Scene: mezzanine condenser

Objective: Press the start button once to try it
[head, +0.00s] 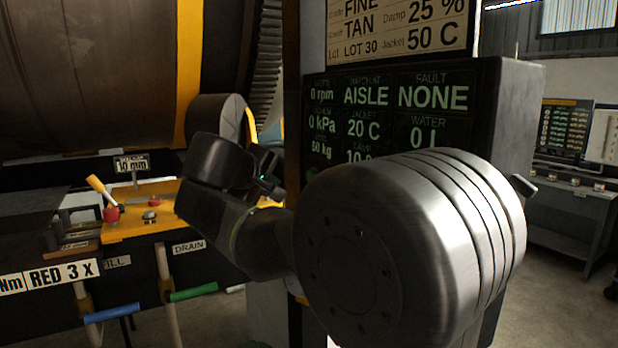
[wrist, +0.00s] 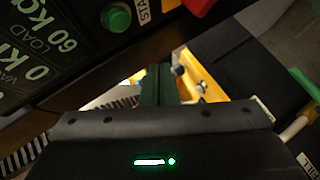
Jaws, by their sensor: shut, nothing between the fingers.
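The start button is a round green button (wrist: 116,17) at the top of the wrist view, on a dark panel. The fingers appear below and right of the button in that picture, and I see no contact. In the head view my gripper (head: 268,178) is left of the display console (head: 515,95).
A red control (wrist: 198,7) sits close to the green button. The console screen (head: 390,110) reads 0 rpm and fault none. A yellow bench (head: 130,228) with a red-based lever (head: 108,206) stands left of my gripper. Open floor (head: 560,285) shows at the right.

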